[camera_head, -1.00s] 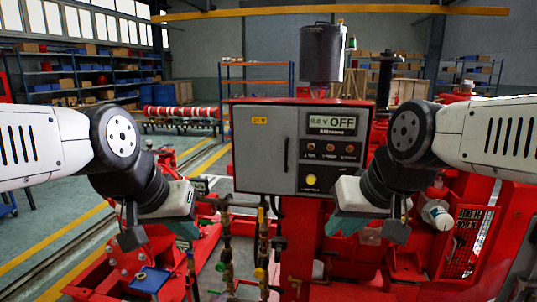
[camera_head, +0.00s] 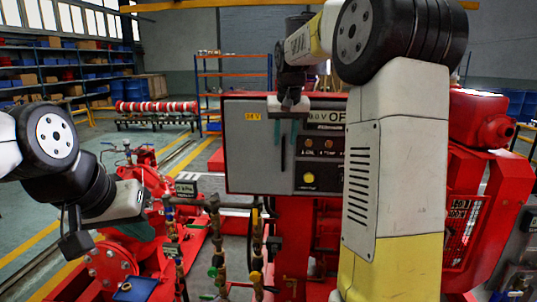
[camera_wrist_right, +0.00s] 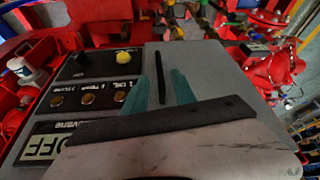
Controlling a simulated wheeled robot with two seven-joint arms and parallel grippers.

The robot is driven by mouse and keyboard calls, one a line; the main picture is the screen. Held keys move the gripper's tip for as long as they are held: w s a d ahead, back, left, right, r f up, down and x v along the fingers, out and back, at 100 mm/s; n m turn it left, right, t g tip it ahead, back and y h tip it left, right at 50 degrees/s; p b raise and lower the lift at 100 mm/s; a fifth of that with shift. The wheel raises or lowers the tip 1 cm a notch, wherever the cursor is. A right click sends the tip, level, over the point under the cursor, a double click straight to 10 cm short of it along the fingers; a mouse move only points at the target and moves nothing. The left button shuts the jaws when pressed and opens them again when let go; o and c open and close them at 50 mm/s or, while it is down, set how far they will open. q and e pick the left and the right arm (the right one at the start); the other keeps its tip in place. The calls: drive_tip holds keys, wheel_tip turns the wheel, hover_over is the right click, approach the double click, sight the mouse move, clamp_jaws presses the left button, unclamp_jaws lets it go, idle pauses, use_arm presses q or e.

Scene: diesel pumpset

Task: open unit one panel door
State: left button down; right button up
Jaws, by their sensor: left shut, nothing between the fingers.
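The unit one panel is a grey box in a red frame. Its plain grey door (camera_head: 248,160) is on the left and looks closed flush. A dark vertical handle (camera_head: 283,155) is near the door's right edge; it also shows in the right wrist view (camera_wrist_right: 160,68). My right gripper (camera_head: 283,132) is open, pointing down at the door, its teal fingers either side of the handle's line. In the right wrist view the fingers (camera_wrist_right: 168,88) straddle the handle without visibly gripping it; contact is unclear. My left gripper (camera_head: 140,232) is shut and empty, low at left.
Right of the door are a display reading OFF (camera_head: 325,115), several knobs and a yellow button (camera_head: 309,178). My right arm hides the panel's right end. Red pipes and valves (camera_head: 215,235) stand below and left. The floor behind at left is open.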

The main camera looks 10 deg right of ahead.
sight(284, 150)
drive_tip(key=x, duration=0.7)
clamp_jaws()
idle(1.3)
